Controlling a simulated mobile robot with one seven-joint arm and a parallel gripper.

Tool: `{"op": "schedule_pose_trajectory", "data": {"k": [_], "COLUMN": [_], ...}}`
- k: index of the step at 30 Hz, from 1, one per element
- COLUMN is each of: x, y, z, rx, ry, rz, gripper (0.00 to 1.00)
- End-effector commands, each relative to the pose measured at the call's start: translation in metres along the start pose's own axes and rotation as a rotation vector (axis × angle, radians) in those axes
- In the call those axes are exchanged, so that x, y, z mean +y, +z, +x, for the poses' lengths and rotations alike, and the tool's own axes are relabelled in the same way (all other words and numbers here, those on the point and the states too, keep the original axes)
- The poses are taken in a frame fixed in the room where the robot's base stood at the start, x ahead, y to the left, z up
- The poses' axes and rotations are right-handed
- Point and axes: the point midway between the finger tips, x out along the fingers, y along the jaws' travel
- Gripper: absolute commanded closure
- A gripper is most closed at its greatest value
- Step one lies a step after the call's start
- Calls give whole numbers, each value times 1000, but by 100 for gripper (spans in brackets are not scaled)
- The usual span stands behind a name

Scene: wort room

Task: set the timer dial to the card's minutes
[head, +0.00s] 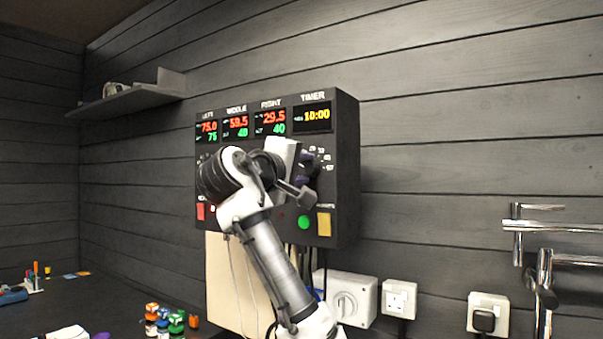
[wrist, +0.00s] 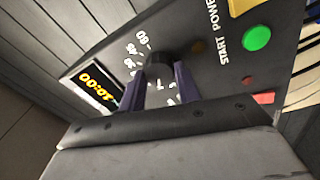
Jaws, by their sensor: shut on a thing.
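The dark control panel (head: 342,170) is on the wall in the head view. Its timer display (head: 313,116) shows yellow digits that look like 10:00; it is also in the wrist view (wrist: 98,86), slanted. The black timer dial (wrist: 158,73) sits in a ring of white numbers, some hidden by the fingers. My gripper (wrist: 159,82) is shut on the dial, one purple finger on either side. In the head view my gripper (head: 304,172) reaches the panel below the timer display, and my arm hides part of the panel. I cannot make out the minutes card.
A green start button (head: 304,222) and a yellow rectangular piece (head: 323,223) are below the dial. A white switch box (head: 346,299) and sockets (head: 399,298) are below on the wall. Small bottles (head: 164,322) stand on the dark worktop at lower left.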

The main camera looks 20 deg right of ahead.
Motion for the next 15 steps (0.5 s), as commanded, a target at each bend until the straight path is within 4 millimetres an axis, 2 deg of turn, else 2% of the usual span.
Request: {"op": "schedule_pose_trajectory", "data": {"k": [15], "x": [-2], "y": [1], "z": [0], "rx": [-6], "ry": [-1], "rz": [47], "gripper": [90]}}
